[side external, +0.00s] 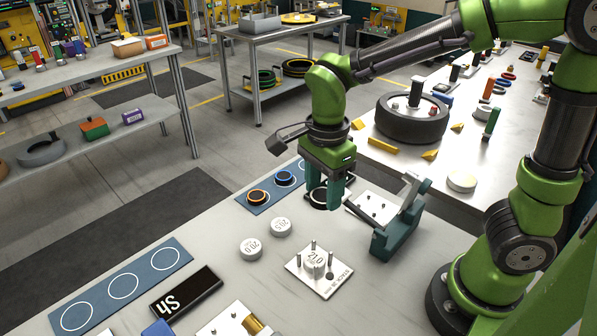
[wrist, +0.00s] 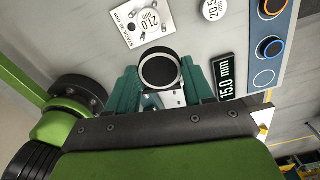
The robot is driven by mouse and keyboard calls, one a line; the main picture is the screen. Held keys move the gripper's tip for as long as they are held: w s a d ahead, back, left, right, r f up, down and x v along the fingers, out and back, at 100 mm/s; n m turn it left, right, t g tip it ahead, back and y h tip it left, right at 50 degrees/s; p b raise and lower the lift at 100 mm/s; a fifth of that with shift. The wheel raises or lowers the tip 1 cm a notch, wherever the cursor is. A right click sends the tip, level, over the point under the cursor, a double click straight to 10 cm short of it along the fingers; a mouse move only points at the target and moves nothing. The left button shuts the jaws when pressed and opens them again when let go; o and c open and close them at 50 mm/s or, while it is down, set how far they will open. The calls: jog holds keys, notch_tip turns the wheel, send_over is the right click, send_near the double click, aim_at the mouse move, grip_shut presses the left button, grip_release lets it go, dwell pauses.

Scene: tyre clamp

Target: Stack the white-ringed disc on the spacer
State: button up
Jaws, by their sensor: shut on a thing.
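My gripper (side external: 326,192) is shut on the white-ringed disc (side external: 318,198), a black disc with a white rim. In the wrist view, the disc (wrist: 159,70) sits between the teal fingers (wrist: 158,84). The side view shows the disc partly hidden by the fingers. The white spacer marked 21.0 (side external: 316,262) sits among upright pins on a pale stacking plate (side external: 328,287) in front of the gripper. The spacer (wrist: 151,20) also shows in the wrist view, beyond the held disc and apart from it.
White spacers marked 20.5 (side external: 281,227) and 20.0 (side external: 251,250) lie left of the plate. A blue strip (side external: 248,206) holds an orange-ringed disc (side external: 258,197) and a blue-ringed disc (side external: 284,178). A teal toggle clamp (side external: 397,230) stands right of the gripper.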

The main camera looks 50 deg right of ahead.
jog(key=s+a+n, duration=0.1)
jog(key=a+n, duration=0.1)
jog(key=a, duration=0.1)
send_near(315, 259)
jog(key=shift+f, duration=3.1)
jog(key=shift+n, duration=0.3)
jog(key=shift+f, duration=0.15)
jog(key=o, duration=1)
jog(key=shift+o, duration=0.2)
